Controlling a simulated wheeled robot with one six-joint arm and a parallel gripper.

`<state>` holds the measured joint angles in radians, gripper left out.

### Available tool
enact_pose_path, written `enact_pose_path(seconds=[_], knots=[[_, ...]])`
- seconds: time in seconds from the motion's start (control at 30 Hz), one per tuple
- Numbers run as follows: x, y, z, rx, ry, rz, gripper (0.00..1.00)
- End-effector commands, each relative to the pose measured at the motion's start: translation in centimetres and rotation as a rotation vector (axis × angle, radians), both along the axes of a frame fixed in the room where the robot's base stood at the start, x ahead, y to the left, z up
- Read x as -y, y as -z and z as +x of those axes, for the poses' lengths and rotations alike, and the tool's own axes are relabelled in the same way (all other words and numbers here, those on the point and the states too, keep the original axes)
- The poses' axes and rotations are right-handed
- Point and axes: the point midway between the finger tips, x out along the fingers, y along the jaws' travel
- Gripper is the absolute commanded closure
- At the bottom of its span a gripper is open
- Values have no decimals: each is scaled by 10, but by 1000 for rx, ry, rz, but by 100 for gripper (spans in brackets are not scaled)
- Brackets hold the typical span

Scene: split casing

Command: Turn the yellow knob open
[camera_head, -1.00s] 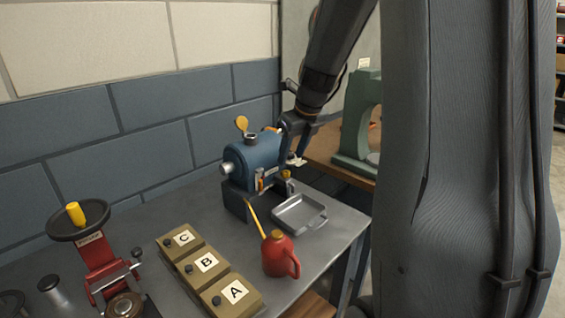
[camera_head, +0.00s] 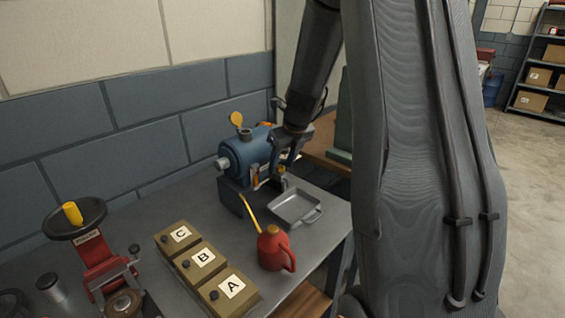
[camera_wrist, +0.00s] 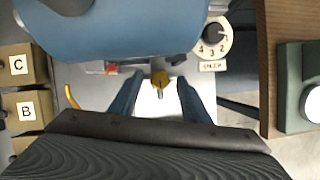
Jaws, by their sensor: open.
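The blue casing (camera_head: 246,152) stands on a dark base on the bench and fills the top of the wrist view (camera_wrist: 130,28). The small yellow knob (camera_wrist: 160,78) is low on its near side; a dark stub points from it toward me. My gripper (camera_wrist: 160,82) is open, with one finger on each side of the knob and a visible gap to each. In the head view my gripper (camera_head: 284,163) is at the casing's right end, mostly hidden by my wrist. Whether the knob is touched cannot be told.
A grey tray (camera_head: 317,221) lies below the knob. A red oil can (camera_head: 272,252) with a yellow spout stands nearby. A numbered dial (camera_wrist: 212,40) is right of the knob. Boxes A, B and C (camera_head: 203,258) and a red hand-wheel device (camera_head: 90,255) stand to the left.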

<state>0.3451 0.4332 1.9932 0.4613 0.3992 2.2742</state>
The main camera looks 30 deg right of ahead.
Motion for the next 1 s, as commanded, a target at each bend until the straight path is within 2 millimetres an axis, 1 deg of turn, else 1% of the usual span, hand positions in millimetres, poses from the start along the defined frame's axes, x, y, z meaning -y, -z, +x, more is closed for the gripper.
enact_pose_path(seconds=[0.07, 0.1, 0.17, 0.3, 0.33, 0.67, 0.87, 1.0], knots=[[0, 0, 0, 0, 0, 0, 57], [0, 0, 0, 0, 0, 0, 60], [0, 0, 0, 0, 0, 0, 70], [0, 0, 0, 0, 0, 0, 94], [0, 0, 0, 0, 0, 0, 98], [1, 0, 0, 0, -45, 1, 98], [2, 0, 0, 0, -160, 1, 98], [4, 0, 1, 1, -278, 1, 98]])
